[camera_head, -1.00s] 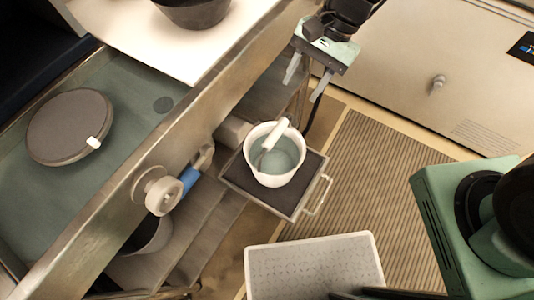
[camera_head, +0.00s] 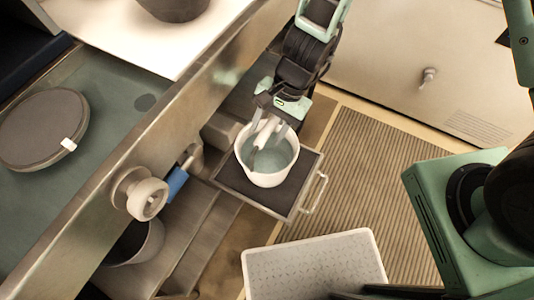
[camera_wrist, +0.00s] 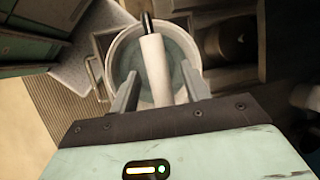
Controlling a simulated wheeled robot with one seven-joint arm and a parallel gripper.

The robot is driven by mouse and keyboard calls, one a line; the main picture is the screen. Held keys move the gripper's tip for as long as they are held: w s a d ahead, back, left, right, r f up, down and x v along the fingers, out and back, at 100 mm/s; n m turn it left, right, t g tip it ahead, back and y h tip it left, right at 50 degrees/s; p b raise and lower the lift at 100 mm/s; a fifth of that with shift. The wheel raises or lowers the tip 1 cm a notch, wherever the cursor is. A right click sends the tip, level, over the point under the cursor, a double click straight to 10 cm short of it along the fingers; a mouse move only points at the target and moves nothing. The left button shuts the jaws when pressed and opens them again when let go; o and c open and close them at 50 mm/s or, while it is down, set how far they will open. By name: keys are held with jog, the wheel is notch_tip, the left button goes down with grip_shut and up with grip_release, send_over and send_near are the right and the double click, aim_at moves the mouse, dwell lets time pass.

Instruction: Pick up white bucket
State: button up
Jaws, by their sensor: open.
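The white bucket (camera_head: 268,179) stands upright on a dark tray with a metal handle, below the counter edge. I cannot tell whether the fingers touch the handle.
The dark tray (camera_head: 233,180) sits beside the metal counter (camera_head: 165,135) with its knob (camera_head: 147,198). A white perforated box (camera_head: 315,265) stands in front. A ribbed mat (camera_head: 365,170) covers the floor to the right. A grey lidded pan (camera_head: 40,128) is at left.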

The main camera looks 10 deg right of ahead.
jog(key=shift+s+a+f, duration=0.1)
jog(key=shift+a+f, duration=0.05)
jog(key=shift+f, duration=0.25)
jog(key=shift+c, duration=0.4)
grip_shut()
jog(key=shift+r, duration=0.1)
